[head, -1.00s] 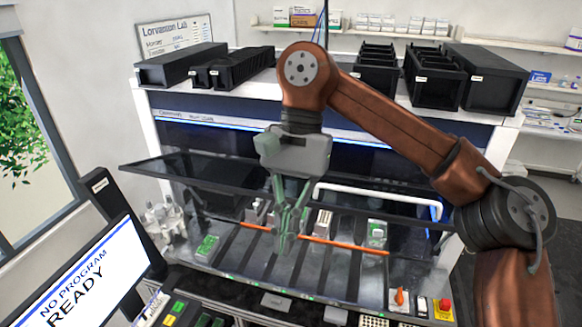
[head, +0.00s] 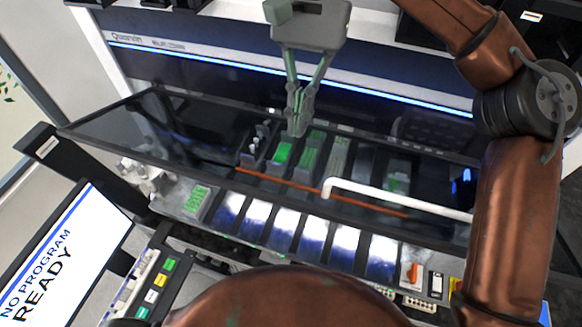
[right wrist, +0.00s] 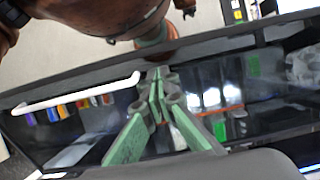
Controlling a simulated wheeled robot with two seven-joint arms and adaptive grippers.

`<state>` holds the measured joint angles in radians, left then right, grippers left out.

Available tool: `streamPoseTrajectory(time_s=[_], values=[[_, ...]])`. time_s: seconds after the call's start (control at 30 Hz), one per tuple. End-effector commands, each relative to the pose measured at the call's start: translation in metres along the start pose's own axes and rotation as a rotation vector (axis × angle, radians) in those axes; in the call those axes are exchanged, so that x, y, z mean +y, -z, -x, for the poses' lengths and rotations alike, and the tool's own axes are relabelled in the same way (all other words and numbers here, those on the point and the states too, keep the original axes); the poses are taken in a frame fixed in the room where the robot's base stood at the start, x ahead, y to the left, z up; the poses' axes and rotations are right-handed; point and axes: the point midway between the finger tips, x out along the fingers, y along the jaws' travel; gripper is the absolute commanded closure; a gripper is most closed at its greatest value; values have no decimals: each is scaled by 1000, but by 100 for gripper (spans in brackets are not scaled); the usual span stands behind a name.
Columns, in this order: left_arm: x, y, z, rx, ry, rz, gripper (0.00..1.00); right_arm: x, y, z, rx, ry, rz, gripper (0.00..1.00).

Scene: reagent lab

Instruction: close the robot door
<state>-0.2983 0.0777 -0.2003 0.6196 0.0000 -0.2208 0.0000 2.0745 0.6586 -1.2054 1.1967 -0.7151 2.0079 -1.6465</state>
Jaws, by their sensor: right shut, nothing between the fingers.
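The robot door (head: 185,125) is a dark glass panel on the front of the lab machine. It stands open, tilted outward over the deck, with its near edge low. A white bar handle (head: 395,199) runs along the right part of that edge. The door and handle (right wrist: 75,93) also show in the right wrist view. My right gripper (head: 297,128) appears over the glass, left of the handle and apart from it. Its green fingers (right wrist: 158,82) are together and empty. Whether they touch the glass I cannot tell. My left gripper is not in view.
Through the glass I see deck racks with green parts and an orange bar (head: 275,180). A screen (head: 70,255) reading "NO PROGRAM READY" stands at the left front. A red-orange switch (head: 413,273) sits at the right front. Black containers stand on top.

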Motion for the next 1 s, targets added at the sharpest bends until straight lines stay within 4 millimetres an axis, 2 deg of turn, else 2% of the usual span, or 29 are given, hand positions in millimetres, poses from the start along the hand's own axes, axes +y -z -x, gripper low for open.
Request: streamPoseTrajectory(time_s=[0.27,0.37,0.47,0.6,0.73,1.0], values=[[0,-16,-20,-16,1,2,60,2,4,-50,-8,0,1,100],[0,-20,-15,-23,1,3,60,2,3,-67,-4,-2,-2,100],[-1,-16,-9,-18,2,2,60,2,2,-85,-2,-2,-3,100],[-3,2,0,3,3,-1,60,2,1,-107,-1,-1,-3,100],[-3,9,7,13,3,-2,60,2,1,-123,-1,0,-3,100],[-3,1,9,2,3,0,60,1,2,-135,-2,1,-3,100]])
